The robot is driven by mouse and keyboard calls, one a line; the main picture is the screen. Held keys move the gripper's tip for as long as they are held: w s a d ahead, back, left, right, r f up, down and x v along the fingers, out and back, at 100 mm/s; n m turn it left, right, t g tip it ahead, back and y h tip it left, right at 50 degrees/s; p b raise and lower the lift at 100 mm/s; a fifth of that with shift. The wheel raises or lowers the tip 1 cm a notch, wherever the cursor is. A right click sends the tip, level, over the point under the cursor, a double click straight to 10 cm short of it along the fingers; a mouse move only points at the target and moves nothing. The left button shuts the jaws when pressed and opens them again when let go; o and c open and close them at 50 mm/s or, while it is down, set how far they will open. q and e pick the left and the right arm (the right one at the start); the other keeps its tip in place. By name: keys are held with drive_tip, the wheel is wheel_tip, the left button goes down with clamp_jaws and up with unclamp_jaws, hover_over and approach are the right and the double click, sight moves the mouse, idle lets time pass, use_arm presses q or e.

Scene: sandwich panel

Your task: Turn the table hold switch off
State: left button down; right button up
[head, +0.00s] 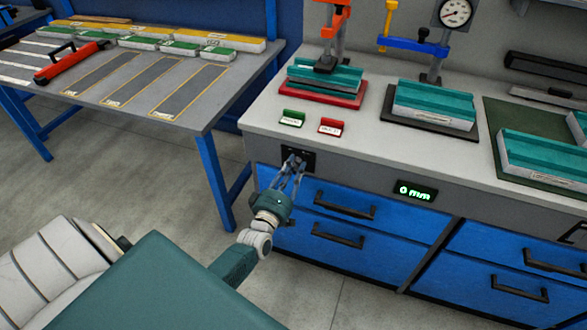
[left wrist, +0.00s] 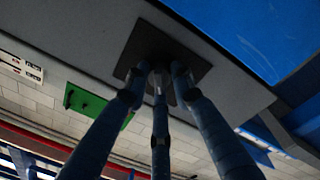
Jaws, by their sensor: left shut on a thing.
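The table hold switch has a black square plate (head: 311,154) on the grey front edge of the workbench, above the blue drawers. In the left wrist view the dark plate (left wrist: 135,50) fills the upper middle. My left gripper (head: 293,163) is at this plate, its fingers pointing into it. In the left wrist view the fingertips (left wrist: 160,72) are drawn together around the switch's lever. The fingers hide most of the lever, so its exact position cannot be told. My right gripper is not in view.
A green card (head: 292,118) and a red card (head: 331,127) stand on the bench top above the plate. A drawer handle (head: 344,206) sticks out below right. A side table (head: 190,122) stands at left.

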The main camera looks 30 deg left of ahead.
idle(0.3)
use_arm(q)
drive_tip(key=c, duration=1.5)
unclamp_jaws()
drive_tip(key=shift+o, duration=0.2)
drive_tip(key=shift+s, duration=0.15)
drive_tip(key=r+v, duration=0.1)
drive_tip(key=v, duration=1)
drive_tip(key=shift+s+f, duration=0.45)
drive_tip(key=shift+f, duration=0.05)
drive_tip(key=shift+d, duration=0.1)
